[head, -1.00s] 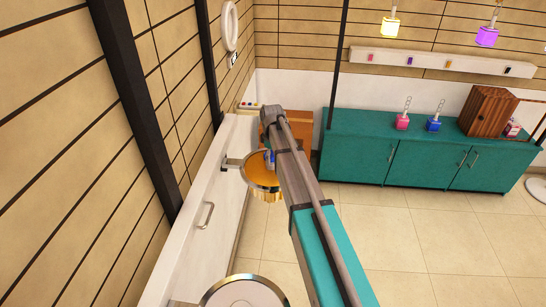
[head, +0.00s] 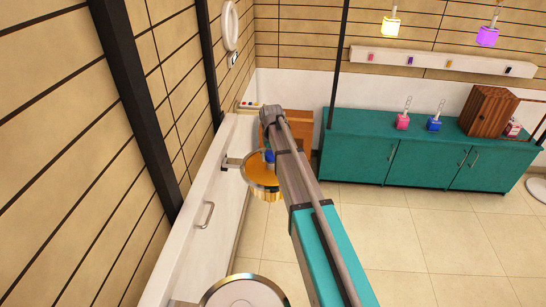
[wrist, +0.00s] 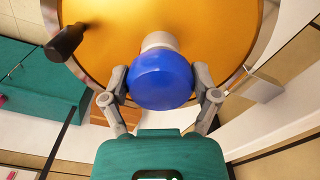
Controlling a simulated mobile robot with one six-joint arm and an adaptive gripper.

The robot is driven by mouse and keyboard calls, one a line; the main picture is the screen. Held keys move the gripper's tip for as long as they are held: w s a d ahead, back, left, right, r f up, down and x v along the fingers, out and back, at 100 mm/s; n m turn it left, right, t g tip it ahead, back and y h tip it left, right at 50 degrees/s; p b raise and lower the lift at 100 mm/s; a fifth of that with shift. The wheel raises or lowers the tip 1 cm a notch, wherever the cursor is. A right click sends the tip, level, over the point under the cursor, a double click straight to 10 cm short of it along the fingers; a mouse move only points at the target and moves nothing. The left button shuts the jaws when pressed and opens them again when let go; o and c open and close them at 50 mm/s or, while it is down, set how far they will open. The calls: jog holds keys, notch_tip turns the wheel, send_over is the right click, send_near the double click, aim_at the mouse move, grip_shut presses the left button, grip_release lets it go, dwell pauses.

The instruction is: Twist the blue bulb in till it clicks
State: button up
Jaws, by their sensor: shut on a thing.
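The blue bulb (wrist: 162,82) is round and sits against a pale collar (wrist: 159,41) on a golden disc (wrist: 215,30) in the wrist view. My gripper (wrist: 161,78) has one finger on each side of the bulb and is shut on it. In the head view the bulb (head: 268,156) shows as a small blue spot beside my arm, over the golden dish-shaped fixture (head: 262,178). My arm hides part of the fixture and the gripper there. The bulb's base and thread cannot be seen.
A dark handle (wrist: 66,42) stands out from the disc's left side. A white counter (head: 190,225) runs along the left wall. A green cabinet (head: 425,155) carries pink (head: 402,121) and blue (head: 434,124) items. Yellow (head: 390,27) and purple (head: 487,36) lamps hang above. The tiled floor is clear.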

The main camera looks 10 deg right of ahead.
jog(key=shift+m, duration=1.2)
jog(key=o, duration=1)
jog(key=shift+c, duration=0.2)
jog(key=shift+r, duration=0.1)
jog(key=shift+r+p, duration=3.7)
jog(key=shift+p, duration=0.1)
jog(key=shift+f, duration=0.1)
